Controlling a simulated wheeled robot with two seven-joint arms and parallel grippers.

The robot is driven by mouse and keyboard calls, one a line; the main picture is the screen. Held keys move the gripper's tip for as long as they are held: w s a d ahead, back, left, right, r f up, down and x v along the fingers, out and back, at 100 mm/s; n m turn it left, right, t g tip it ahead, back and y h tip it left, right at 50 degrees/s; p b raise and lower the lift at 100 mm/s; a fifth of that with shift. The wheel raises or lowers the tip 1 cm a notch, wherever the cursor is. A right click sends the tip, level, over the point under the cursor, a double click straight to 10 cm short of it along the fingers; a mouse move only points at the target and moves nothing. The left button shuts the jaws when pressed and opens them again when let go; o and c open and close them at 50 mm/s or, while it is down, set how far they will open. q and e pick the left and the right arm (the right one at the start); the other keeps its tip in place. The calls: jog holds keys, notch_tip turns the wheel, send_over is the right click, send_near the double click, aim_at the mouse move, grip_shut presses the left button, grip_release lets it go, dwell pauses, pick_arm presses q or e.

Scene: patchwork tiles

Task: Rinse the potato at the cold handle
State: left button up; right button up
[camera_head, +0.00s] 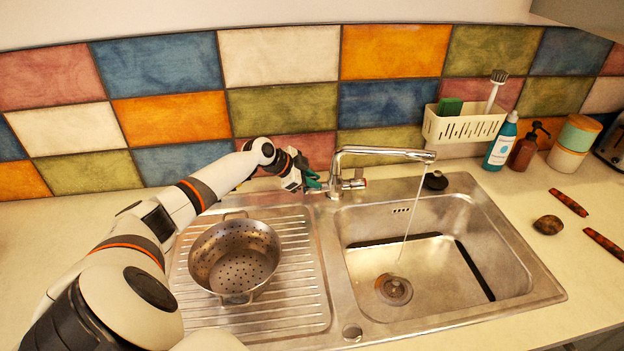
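The potato (548,225), small, brown and roundish, lies on the counter to the right of the sink. The chrome tap (385,152) stands behind the sink, and a thin stream of water (407,220) falls from its spout into the basin (430,262). A handle with a red mark (354,184) shows on the tap's right side. My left gripper (313,181), with teal fingertips, is at the tap's left side, where the cold handle is largely hidden. I cannot tell whether the fingers touch or grip it. My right gripper is not in view.
A metal colander (236,258) sits on the drainboard (305,300), near my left arm. A black stopper (436,181) is on the sink's back rim. Two dark red-brown objects (568,202) lie near the potato. A caddy (463,128), bottles and canisters stand along the wall.

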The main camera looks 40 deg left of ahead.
pick_arm(q)
grip_shut()
jog(key=shift+f+b, duration=0.1)
jog(key=shift+b, duration=0.25)
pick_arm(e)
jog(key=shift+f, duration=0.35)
pick_arm(q)
jog(key=h+b, duration=0.1)
jog(key=b, duration=0.3)
jog(key=shift+w+a+n+g, duration=0.35)
jog(key=shift+w+n+g, duration=0.05)
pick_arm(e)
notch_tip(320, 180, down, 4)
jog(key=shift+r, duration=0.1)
pick_arm(q)
jog(key=shift+a+r+n+g+h+b, duration=0.2)
jog(key=shift+n+g+h+b, duration=0.1)
jog(key=shift+g+h+b, duration=0.15)
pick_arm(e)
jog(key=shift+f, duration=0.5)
pick_arm(q)
jog(key=shift+o, duration=1.5)
grip_release()
